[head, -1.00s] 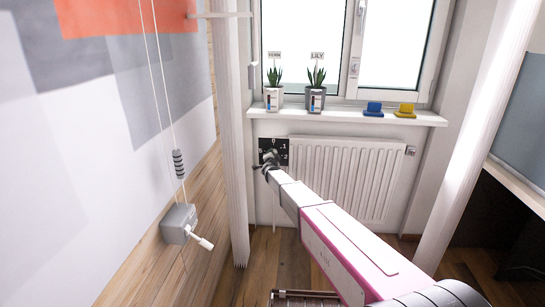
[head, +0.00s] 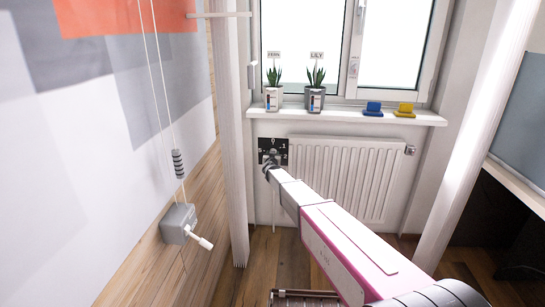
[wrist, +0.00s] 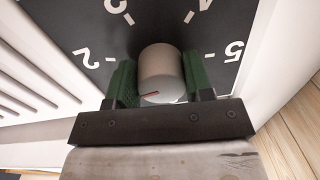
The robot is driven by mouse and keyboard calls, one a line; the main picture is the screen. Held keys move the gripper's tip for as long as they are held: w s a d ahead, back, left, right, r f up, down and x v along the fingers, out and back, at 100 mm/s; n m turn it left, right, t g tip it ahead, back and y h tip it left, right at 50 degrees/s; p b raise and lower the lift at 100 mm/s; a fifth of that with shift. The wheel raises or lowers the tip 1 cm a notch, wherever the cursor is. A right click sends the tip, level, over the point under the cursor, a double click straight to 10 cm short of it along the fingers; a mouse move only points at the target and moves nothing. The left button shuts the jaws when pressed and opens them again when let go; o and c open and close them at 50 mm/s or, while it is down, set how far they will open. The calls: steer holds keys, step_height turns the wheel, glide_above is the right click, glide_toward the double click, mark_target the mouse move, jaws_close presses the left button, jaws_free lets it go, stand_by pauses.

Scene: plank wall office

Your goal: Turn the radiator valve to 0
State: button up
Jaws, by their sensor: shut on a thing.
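The radiator valve is a pale grey round knob (wrist: 162,68) on a black dial plate (head: 265,145) left of the radiator. In the head view, 0 is at the plate's top, with 1 and 2 on its right and 5 on its left. The wrist view shows the plate (wrist: 150,25) upside down, with 2 on the left and 5 on the right; 0 is hidden there. My gripper (wrist: 158,88) is shut on the knob, a green pad on each side. A short red mark on the knob's near face lies nearly flat, toward the picture's left; its exact reading is unclear.
The white radiator (head: 345,180) stands just right of the plate. Above it, the window sill (head: 345,114) holds two potted plants and a blue and a yellow item. A white vertical post (head: 236,150) stands close on the left, beyond a grey crank box (head: 178,224).

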steer(key=n, duration=0.4)
steer(key=shift+n, duration=0.3)
steer(key=n, duration=0.3)
steer(key=shift+d+n, duration=0.1)
steer(key=shift+n, duration=0.2)
steer(key=n, duration=0.4)
steer(key=shift+r+n+h, duration=0.1)
steer(key=shift+n+h, duration=0.2)
steer(key=shift+n, duration=1.7)
steer(key=o, duration=0.9)
steer(key=shift+s+r, duration=0.1)
steer(key=shift+s, duration=0.05)
